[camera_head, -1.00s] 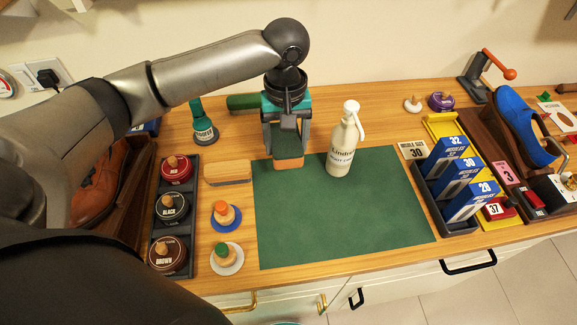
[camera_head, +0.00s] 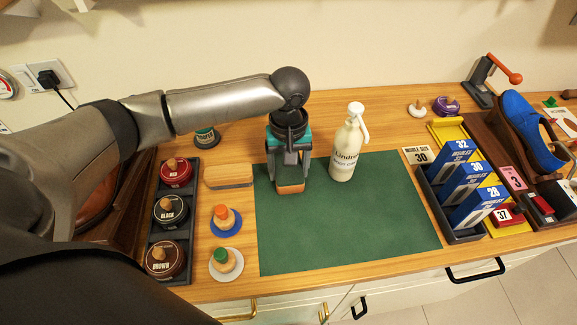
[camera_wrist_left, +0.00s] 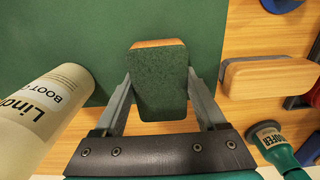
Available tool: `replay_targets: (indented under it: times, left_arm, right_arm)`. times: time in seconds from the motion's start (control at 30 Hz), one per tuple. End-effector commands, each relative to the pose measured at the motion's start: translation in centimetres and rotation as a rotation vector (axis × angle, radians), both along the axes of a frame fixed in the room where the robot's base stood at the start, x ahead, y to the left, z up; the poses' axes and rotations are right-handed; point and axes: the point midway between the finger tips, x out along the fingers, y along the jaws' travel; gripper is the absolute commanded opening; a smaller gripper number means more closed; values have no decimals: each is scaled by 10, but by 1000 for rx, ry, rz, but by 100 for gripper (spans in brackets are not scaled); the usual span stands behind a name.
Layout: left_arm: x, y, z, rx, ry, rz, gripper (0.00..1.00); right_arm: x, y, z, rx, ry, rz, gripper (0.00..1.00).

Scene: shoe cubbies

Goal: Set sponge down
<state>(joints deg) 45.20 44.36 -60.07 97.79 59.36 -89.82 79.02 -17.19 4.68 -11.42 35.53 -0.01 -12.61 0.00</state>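The sponge (camera_head: 290,189) is a small block with a dark green face and an orange-tan face. My left gripper (camera_head: 289,178) is shut on it, pointing down over the far left part of the green mat (camera_head: 345,230). In the left wrist view the sponge (camera_wrist_left: 160,90) sits between the two fingers, whose tips meet its sides. I cannot tell whether it touches the mat or hangs just above. My right gripper is not in view.
A white pump bottle (camera_head: 346,150) stands close right of my gripper. A wooden-backed brush (camera_head: 229,175) lies left of the mat. Polish tins in a dark tray (camera_head: 186,270) are farther left; blue insole boxes (camera_head: 463,179) stand right. The near mat is clear.

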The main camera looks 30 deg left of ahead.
Motion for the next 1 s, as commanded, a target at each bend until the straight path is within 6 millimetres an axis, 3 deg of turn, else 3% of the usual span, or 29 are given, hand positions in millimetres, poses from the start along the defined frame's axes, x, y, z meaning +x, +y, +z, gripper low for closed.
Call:
replay_targets:
  times: [0.03,0.23,0.57,1.0]
  left_arm:
    - [0,0,0,-1,-1,0,78]
    - [0,0,0,0,0,0,100]
    - [0,0,5,0,-1,0,100]
    - [1,0,94,-2,-3,0,100]
  right_arm:
    - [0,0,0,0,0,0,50]
    - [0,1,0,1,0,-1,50]
    - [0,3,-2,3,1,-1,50]
    - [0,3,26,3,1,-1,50]
